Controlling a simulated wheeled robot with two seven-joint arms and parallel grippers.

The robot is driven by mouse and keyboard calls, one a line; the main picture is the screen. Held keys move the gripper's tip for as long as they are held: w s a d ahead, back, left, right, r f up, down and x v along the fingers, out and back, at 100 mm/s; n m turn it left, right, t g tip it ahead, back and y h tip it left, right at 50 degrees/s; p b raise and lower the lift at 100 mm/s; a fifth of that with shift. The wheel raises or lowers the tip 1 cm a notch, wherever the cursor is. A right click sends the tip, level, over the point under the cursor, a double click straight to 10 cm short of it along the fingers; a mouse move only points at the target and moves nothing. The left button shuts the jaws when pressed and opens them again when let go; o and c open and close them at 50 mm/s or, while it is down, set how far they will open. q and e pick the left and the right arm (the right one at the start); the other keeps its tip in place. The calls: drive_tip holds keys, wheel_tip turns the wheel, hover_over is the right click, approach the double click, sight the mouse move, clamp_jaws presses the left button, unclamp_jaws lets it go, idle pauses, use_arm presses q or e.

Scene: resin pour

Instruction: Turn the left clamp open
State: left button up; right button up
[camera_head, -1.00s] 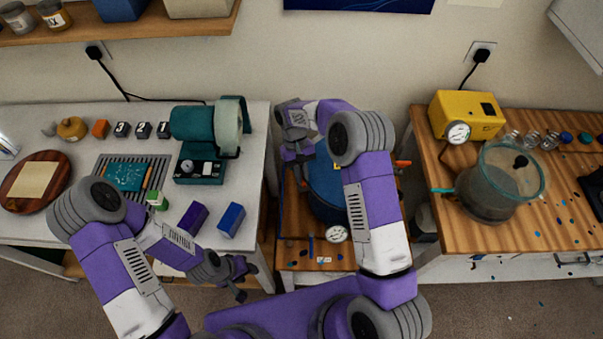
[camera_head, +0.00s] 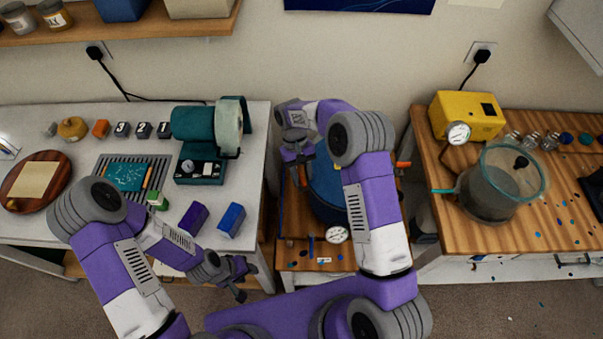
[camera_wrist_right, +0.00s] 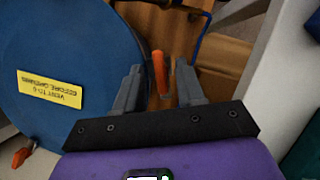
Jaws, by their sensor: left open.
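The blue pot (camera_head: 325,190) stands on the low middle stand, partly covered by my right arm; it also shows in the right wrist view (camera_wrist_right: 65,45), with a yellow label on its lid. An orange clamp handle (camera_wrist_right: 160,74) stands at the pot's edge between the fingers of my right gripper (camera_wrist_right: 158,88), with gaps on both sides. Another orange clamp (camera_head: 403,164) shows on the pot's right. My left gripper (camera_head: 240,278) is open and empty, low before the left bench.
A pressure gauge (camera_head: 337,235) sits at the pot's front. The left bench (camera_head: 262,150) holds a teal machine (camera_head: 205,130) and small blocks. The right bench (camera_head: 450,235) carries a yellow pump (camera_head: 467,115) and a clear chamber (camera_head: 495,190). Benches flank the pot closely.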

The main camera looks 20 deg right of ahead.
drive_tip(key=v, duration=0.7)
drive_tip(key=shift+r, duration=0.25)
drive_tip(key=shift+w+f, duration=0.1)
